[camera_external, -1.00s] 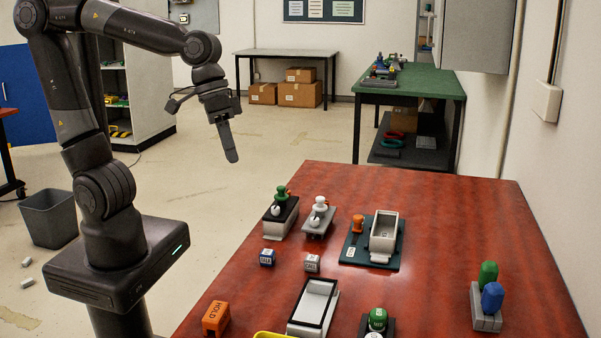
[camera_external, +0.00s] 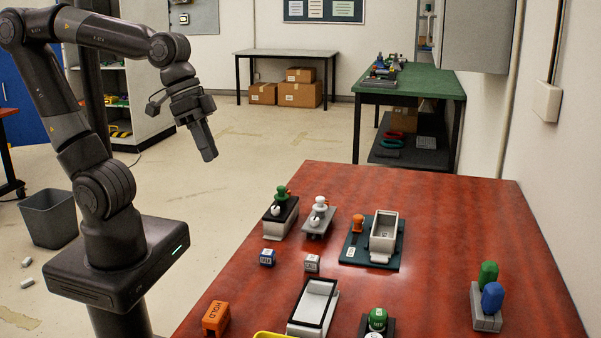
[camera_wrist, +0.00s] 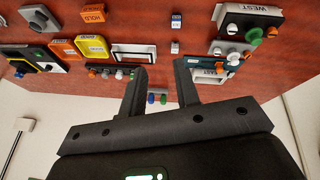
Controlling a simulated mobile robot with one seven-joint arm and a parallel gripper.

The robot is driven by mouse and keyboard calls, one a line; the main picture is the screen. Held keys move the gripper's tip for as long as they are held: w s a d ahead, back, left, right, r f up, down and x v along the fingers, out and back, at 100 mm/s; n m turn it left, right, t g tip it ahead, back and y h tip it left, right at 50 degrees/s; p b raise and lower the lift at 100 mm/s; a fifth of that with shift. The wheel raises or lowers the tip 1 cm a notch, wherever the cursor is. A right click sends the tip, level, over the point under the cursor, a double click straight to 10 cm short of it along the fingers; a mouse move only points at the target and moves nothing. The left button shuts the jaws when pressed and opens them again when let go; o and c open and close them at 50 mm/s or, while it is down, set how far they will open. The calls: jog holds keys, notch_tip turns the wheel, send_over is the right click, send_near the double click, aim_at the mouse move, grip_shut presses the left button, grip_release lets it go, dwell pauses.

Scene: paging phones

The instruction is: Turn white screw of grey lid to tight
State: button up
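I cannot tell from this view how tight the screw is. My gripper (camera_external: 210,157) hangs in the air to the left of the lid, beyond the table's left edge and well apart from the screw. In the wrist view my gripper (camera_wrist: 162,82) has its two fingers spread with nothing gripped between them. Nothing touches the screw.
A black-topped unit with a green knob (camera_external: 281,191) stands close to the lid's left. A teal board (camera_external: 351,254) with an orange knob (camera_external: 357,222) and an open grey box (camera_external: 385,215) is to its right. Two small blocks, blue (camera_external: 267,257) and grey (camera_external: 312,263), lie in front.

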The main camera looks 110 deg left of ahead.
jog(key=w+a+f+y, duration=0.1)
jog(key=w+a+f, duration=0.4)
jog(key=w+a, duration=0.3)
send_near(316, 218)
jog(key=shift+y, duration=0.4)
jog(key=x, duration=0.8)
jog(key=shift+w+d+f, duration=0.1)
jog(key=shift+d+f, duration=0.15)
jog(key=shift+d, duration=0.05)
jog(key=shift+c, duration=0.3)
grip_shut()
